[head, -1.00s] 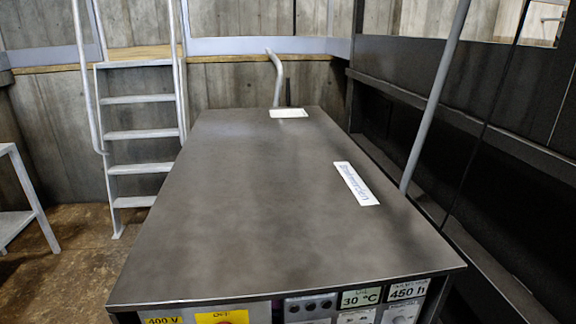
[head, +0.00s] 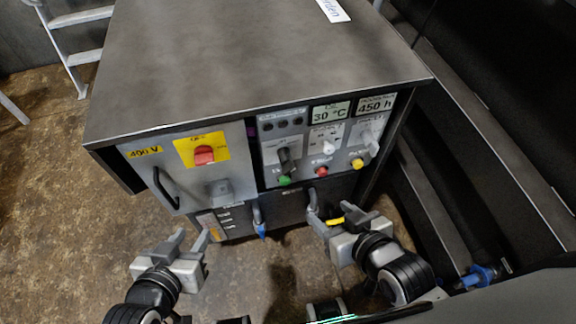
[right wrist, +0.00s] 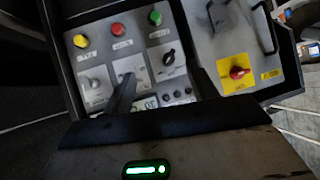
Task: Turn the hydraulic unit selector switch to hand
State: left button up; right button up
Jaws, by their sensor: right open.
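The hydraulic unit cabinet (head: 250,70) has a front control panel with a black selector (head: 286,158) above a green button (head: 285,180). A middle pale selector (head: 327,145) and a right pale selector (head: 370,138) sit beside it. The labels are too small to tell which is the task's switch. In the right wrist view the black selector (right wrist: 169,58) and a pale selector (right wrist: 90,82) show; a finger partly covers the middle one. My right gripper (head: 332,212) is open, low in front of the panel, apart from the selectors. My left gripper (head: 190,240) is open and empty, lower left.
A red rotary switch (head: 204,155) on a yellow plate and a black door handle (head: 165,188) are on the left door. Red (head: 321,171) and yellow (head: 357,163) buttons are under the pale selectors. Dark rails (head: 470,140) run along the right. Floor (head: 60,200) is free at left.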

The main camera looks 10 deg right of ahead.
aim_at(287, 164)
jog(key=z, duration=1.75)
jog(key=k, duration=0.9)
jog(key=u, duration=1.8)
jog(key=i, duration=0.5)
jog(key=z, duration=0.05)
